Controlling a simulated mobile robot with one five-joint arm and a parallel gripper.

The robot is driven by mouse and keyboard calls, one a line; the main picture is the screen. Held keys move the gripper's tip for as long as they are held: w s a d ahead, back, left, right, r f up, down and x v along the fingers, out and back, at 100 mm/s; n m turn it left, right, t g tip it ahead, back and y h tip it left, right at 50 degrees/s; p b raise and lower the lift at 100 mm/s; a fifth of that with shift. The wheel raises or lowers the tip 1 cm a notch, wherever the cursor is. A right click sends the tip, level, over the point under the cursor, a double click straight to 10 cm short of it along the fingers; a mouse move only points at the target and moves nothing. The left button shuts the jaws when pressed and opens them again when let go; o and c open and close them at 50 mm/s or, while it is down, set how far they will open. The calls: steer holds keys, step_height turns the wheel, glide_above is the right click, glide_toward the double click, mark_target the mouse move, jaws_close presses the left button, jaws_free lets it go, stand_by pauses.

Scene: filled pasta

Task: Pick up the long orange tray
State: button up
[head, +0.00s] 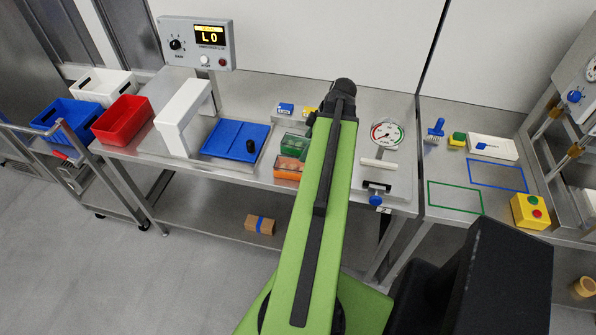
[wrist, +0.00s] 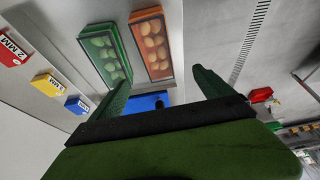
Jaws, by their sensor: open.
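The long orange tray (wrist: 160,76) is in the wrist view, above and between my finger tips, with several round pale pieces in it. In the head view the orange tray (head: 287,175) lies near the front edge of the steel table, just left of my green arm. A green tray (wrist: 88,55) with similar pieces lies beside it; it also shows in the head view (head: 293,146), behind the orange one. My gripper (wrist: 161,77) is open, with nothing seen between its fingers. In the head view my arm hides the fingers.
A blue board (head: 226,141) with a black knob lies left of the trays, beside a white arch (head: 183,118). A red bin (head: 122,120) stands farther left. A round dial (head: 386,134) and a blue-knobbed clamp (head: 376,192) are right of my arm.

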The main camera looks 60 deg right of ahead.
mark_target(295, 164)
steer(key=b+x, duration=0.6)
steer(key=x, duration=0.2)
steer(key=shift+s+d+f, duration=0.1)
steer(key=shift+f, duration=0.1)
steer(key=b+x, duration=0.4)
steer(key=shift+d+f, duration=0.3)
steer(key=shift+f, duration=0.1)
steer(key=shift+w+f+b, duration=0.25)
steer(key=shift+f+b, duration=0.05)
steer(key=shift+b, duration=0.25)
steer(key=shift+a+r, duration=0.1)
steer(key=shift+r, duration=0.1)
steer(key=shift+c, duration=0.4)
steer(key=c, duration=1.6)
steer(key=shift+c, duration=0.2)
